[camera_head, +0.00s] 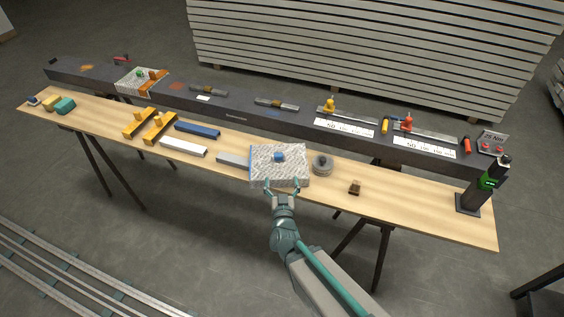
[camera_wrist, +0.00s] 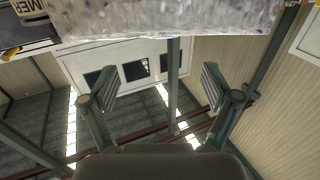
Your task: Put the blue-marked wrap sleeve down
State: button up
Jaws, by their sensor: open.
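The blue-marked wrap sleeve (camera_head: 290,167) is a grey-white speckled block with a blue mark on its top. In the head view it is at the front edge of the wooden table, right of the middle. In the wrist view its speckled underside or side (camera_wrist: 165,22) fills the top of the picture. My gripper (camera_head: 283,186) is just in front of the sleeve's near side, with its fingers spread. In the wrist view the two fingers (camera_wrist: 160,90) stand apart with nothing between them. Whether a fingertip touches the sleeve cannot be told.
The wooden table (camera_head: 420,209) has bare room on the right. A grey round roll (camera_head: 322,164) stands close right of the sleeve, and a grey bar (camera_head: 233,160) lies close left. A small brown block (camera_head: 355,188) and a dark upright device (camera_head: 470,199) are farther right. A long dark beam (camera_head: 235,113) runs behind.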

aim_at(279, 157)
jog(key=w+b, duration=0.1)
jog(key=b, duration=0.2)
jog(key=shift+w+f, duration=0.3)
jog(key=shift+w, duration=0.05)
jog(key=shift+w+a+b, duration=0.15)
jog(key=shift+w+b, duration=0.45)
jog(key=shift+b, duration=0.4)
jog(key=shift+w+r+b, duration=0.1)
jog(key=shift+w+b, duration=0.5)
jog(key=shift+w, duration=0.3)
jog(key=shift+w+a+r, duration=0.2)
jog(key=shift+w+r, duration=0.1)
jog(key=shift+w, duration=0.35)
jog(key=w, duration=0.1)
jog(key=w+p, duration=0.1)
jog(key=w, duration=0.1)
jog(key=w+p, duration=0.1)
jog(key=shift+w+a+r, duration=0.15)
jog(key=shift+w+a, duration=0.2)
jog(key=shift+s, duration=0.1)
jog(key=c, duration=1.4)
